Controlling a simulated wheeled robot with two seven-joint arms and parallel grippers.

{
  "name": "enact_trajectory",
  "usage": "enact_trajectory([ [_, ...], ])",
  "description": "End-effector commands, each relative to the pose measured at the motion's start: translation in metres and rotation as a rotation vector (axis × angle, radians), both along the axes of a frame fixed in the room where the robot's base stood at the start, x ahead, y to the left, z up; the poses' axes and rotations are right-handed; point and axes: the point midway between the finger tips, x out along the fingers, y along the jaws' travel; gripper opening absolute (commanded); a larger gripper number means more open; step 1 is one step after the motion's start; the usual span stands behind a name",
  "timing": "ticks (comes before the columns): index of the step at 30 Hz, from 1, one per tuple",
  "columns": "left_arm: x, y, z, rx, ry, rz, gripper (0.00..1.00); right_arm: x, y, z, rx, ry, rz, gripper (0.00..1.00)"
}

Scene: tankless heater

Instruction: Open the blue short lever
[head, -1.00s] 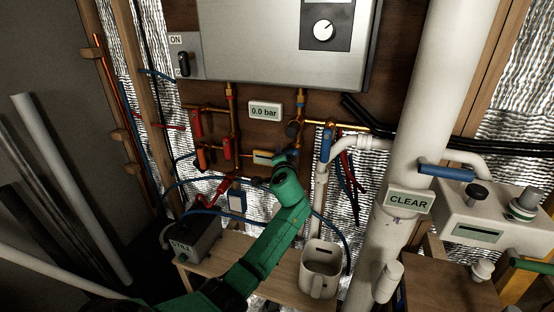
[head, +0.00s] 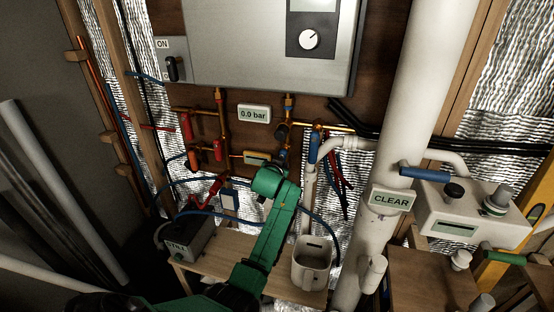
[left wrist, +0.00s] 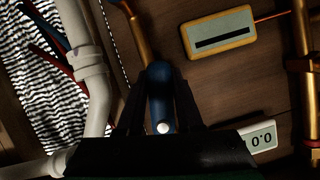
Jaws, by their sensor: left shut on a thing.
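A short blue lever (head: 283,154) is on the copper pipework below the heater, right of the yellow-framed meter. In the left wrist view the blue lever (left wrist: 160,95), with a pale round end, is between the dark fingers of my left gripper (left wrist: 158,105). The gripper is shut on it. In the head view my green left wrist is just below the lever, and the fingertips are mostly hidden. My right gripper is not in view.
The heater (head: 265,45) hangs above, with a 0.0 bar display (head: 254,113) under it. The yellow-framed meter (head: 256,158) and red levers (head: 186,126) are to the left. Another blue lever (head: 314,148) and white pipes are to the right.

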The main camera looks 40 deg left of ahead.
Motion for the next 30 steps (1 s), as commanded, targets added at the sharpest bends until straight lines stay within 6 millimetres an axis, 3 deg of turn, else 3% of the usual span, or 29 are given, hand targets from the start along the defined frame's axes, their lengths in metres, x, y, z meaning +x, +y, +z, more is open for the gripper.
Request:
enact_trajectory([
  [12, 0.002, -0.009, -0.003, -0.208, -0.066, 0.001, 0.0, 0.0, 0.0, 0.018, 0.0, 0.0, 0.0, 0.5],
  [29, 0.003, -0.011, -0.004, -0.244, -0.079, 0.001, 0.0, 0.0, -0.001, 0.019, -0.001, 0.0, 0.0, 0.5],
  [30, 0.003, -0.011, -0.004, -0.244, -0.079, 0.001, 0.42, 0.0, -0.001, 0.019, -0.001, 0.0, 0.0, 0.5],
])
